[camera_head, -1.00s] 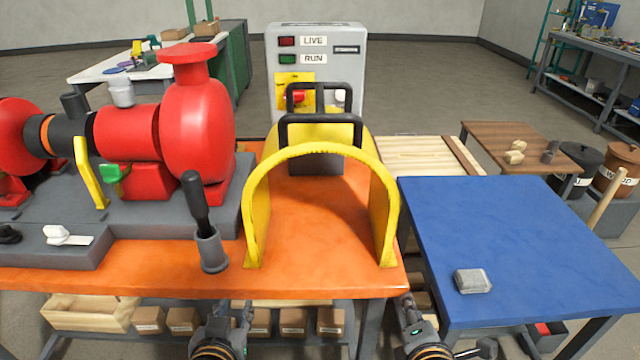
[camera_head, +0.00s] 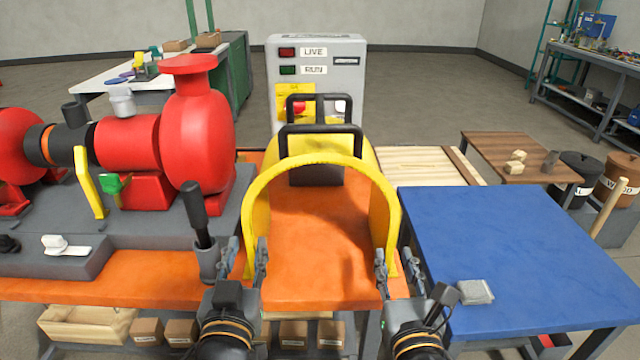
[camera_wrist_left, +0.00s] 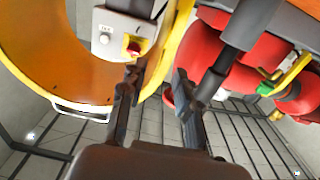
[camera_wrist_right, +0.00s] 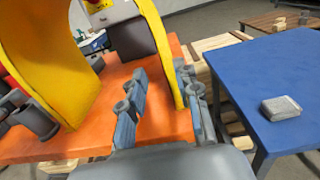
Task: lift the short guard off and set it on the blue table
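The guard is a yellow arch (camera_head: 257,215) standing on the orange bench top (camera_head: 320,230), with black handles (camera_head: 320,130) above it. My left gripper (camera_head: 247,258) is open at the lower left leg of its near edge. In the left wrist view the yellow rim (camera_wrist_left: 160,65) shows between the spread fingers. My right gripper (camera_head: 395,264) is open at the lower right leg, and the yellow edge (camera_wrist_right: 168,75) shows between its fingers. Contact cannot be told on either side. The blue table (camera_head: 510,240) stands to the right of the bench.
A grey block (camera_head: 475,291) lies near the blue table's front left. A dark lever in a grey socket (camera_head: 207,262) stands close beside my left gripper. The red pump (camera_head: 195,135) is to the left. A grey control box (camera_head: 345,75) stands behind the guard. Most of the blue table is clear.

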